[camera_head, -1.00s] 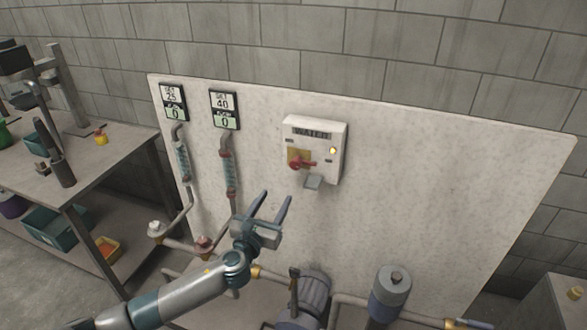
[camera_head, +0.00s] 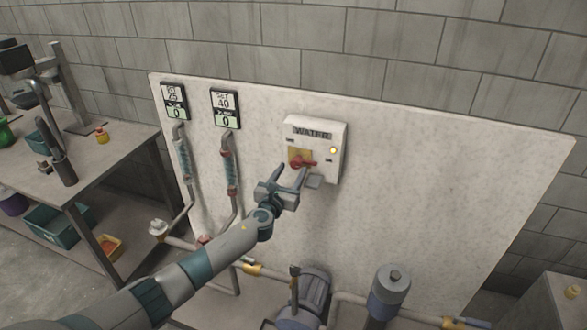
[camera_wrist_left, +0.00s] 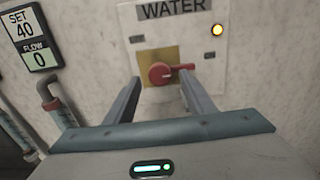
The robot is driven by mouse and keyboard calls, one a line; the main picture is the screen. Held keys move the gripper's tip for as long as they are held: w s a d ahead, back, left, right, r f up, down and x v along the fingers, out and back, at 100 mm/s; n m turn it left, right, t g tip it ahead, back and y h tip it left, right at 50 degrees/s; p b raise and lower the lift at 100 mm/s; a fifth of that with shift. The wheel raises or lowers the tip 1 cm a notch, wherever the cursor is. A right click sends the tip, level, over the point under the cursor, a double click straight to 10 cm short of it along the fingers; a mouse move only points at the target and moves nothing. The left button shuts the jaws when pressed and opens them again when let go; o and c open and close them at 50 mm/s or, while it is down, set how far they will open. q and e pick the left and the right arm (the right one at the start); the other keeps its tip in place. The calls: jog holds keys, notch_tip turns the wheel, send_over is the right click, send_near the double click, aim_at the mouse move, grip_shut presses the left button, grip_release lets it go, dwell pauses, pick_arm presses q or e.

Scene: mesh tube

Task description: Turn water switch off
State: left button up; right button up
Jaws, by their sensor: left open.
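The water switch box (camera_head: 330,139) is a white box labelled WATER on the pale panel. Its red rotary handle (camera_head: 303,162) sits on a yellow plate, and the handle points to the right. An orange lamp (camera_head: 333,151) glows on the box. My left gripper (camera_head: 291,169) is open just in front of and below the handle. In the left wrist view the red handle (camera_wrist_left: 168,72) shows between and just beyond the two fingertips (camera_wrist_left: 162,82); contact cannot be told. My right gripper is not in view.
Two displays, SET 25 (camera_head: 174,101) and SET 40 (camera_head: 225,108), hang left of the box above pipes. A pump (camera_head: 308,290) and a grey tank (camera_head: 390,290) stand below. A workbench (camera_head: 90,165) is at the left. The panel right of the box is bare.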

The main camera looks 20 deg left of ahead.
pick_arm(q)
jog(key=shift+w, duration=1.3)
jog(key=shift+c, duration=0.3)
jog(key=c, duration=1)
